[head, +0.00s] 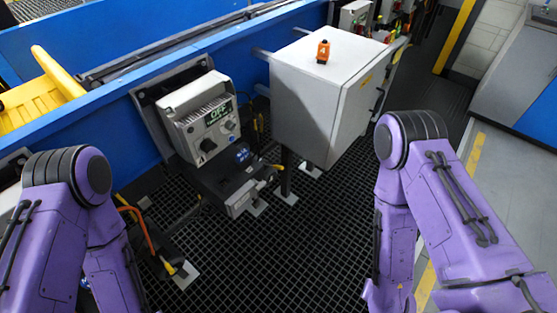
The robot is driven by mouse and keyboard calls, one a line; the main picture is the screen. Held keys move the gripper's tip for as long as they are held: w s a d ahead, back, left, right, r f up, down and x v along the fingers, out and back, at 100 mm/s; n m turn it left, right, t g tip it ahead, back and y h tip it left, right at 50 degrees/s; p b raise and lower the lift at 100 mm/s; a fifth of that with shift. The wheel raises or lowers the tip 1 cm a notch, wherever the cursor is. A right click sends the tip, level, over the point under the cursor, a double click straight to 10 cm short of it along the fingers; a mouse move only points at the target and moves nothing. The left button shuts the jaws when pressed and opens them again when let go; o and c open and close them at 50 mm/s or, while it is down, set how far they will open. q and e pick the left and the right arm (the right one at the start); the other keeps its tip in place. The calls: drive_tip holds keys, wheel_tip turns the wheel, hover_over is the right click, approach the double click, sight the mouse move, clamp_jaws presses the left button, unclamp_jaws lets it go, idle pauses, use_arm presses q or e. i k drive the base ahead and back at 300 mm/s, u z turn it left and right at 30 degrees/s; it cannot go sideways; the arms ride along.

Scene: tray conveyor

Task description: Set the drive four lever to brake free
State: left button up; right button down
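A grey drive unit (200,115) with a small lit green display (208,115) and round knobs is mounted on the blue conveyor side, left of centre. A dark motor housing (225,170) with a blue label sits below it. A small yellow handle-like piece (276,167) sticks out to the right of the housing; I cannot tell whether it is the brake lever or how it is set. My purple arms reach down at both sides; neither gripper's fingers show, being below the frame.
The grey cabinet (315,105) stands close to the right of the drive unit. The blue conveyor wall (110,95) runs behind. An orange curved piece (136,217) and a yellow piece (168,265) lie low near my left arm. The dark grated floor (290,250) between my arms is clear.

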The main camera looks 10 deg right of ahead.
sight(276, 166)
drive_tip(key=i, duration=1.1)
drive_tip(key=u, duration=0.6)
